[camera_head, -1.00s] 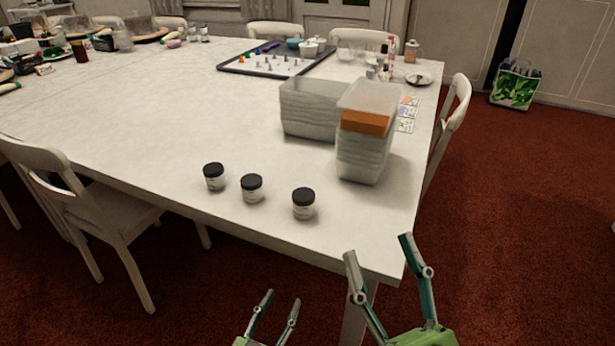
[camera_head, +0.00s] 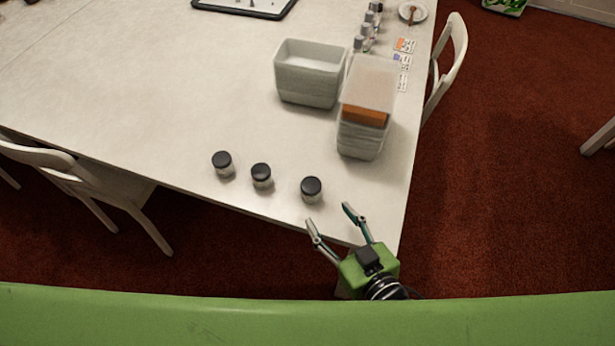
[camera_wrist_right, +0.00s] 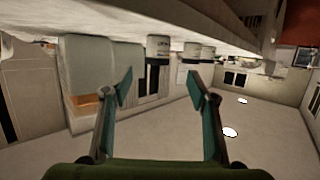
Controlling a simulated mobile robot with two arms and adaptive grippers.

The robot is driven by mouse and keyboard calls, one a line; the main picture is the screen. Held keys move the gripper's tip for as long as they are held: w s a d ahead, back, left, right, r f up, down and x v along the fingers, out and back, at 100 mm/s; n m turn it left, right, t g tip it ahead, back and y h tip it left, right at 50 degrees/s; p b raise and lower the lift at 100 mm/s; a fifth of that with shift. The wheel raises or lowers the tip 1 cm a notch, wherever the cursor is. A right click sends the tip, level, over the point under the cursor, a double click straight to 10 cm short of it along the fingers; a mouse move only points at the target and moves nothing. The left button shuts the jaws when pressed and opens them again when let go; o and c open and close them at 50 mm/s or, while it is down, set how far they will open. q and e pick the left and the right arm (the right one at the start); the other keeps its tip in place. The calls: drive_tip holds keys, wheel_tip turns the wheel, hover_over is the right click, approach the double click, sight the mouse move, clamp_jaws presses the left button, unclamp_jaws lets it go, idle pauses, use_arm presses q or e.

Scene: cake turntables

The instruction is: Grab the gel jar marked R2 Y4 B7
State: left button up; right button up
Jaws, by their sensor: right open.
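No label can be read, so I cannot tell which is R2 Y4 B7. My right gripper (camera_head: 328,214) is open and empty at the table's front corner, its fingers pointing toward the right jar, just short of it. In the right wrist view, which looks upside down, jars (camera_wrist_right: 158,46) show beyond the open fingers (camera_wrist_right: 160,86). My left gripper is out of view.
Chairs (camera_head: 452,60) flank the white table (camera_head: 140,90), whose left part is clear.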

sight(316, 194)
drive_tip(key=x, duration=0.9)
drive_tip(key=p+x, duration=0.1)
drive_tip(key=shift+w+r, duration=0.2)
drive_tip(key=shift+w, duration=0.3)
drive_tip(key=shift+w+a+f, duration=0.2)
drive_tip(key=shift+w, duration=0.15)
drive_tip(key=shift+s, duration=0.1)
drive_tip(key=c, duration=1.2)
